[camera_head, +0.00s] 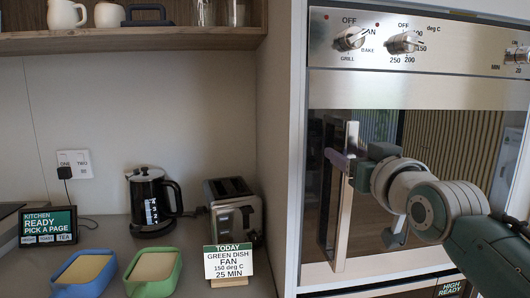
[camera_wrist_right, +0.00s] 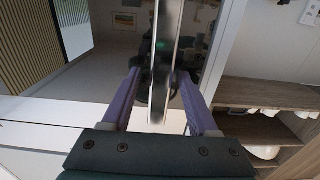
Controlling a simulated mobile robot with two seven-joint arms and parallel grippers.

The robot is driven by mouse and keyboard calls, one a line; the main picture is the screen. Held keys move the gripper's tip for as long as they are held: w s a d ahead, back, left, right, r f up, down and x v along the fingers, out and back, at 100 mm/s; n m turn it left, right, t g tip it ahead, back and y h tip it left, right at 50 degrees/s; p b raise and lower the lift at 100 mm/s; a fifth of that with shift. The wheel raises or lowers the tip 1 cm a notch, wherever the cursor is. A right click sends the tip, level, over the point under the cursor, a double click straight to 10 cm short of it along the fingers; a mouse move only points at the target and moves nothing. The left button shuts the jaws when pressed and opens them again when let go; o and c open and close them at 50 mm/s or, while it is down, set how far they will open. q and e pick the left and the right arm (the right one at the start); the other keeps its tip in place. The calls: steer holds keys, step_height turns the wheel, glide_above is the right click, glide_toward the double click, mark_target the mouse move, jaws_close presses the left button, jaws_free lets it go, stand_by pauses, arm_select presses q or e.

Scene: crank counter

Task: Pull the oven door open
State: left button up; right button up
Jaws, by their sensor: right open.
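The oven door (camera_head: 420,130) is a dark reflective glass panel and looks shut in the head view. Its tall, upright silver handle (camera_head: 344,215) stands along the left side. My right gripper (camera_head: 341,159) is at the upper part of the handle, reaching in from the right. In the right wrist view the handle (camera_wrist_right: 166,45) runs between the two purple fingers of my right gripper (camera_wrist_right: 160,95), one on each side. The fingers are apart, with a gap beside the bar. My left gripper is not in view.
A control panel with knobs (camera_head: 403,42) is above the door. Left of the oven, the counter holds a toaster (camera_head: 233,208), a kettle (camera_head: 152,200), a green dish (camera_head: 154,272), a blue dish (camera_head: 84,272) and a sign (camera_head: 228,262). A wooden shelf (camera_head: 130,40) hangs above.

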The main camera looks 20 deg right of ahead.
jaws_close()
stand_by(0.5)
stand_by(0.9)
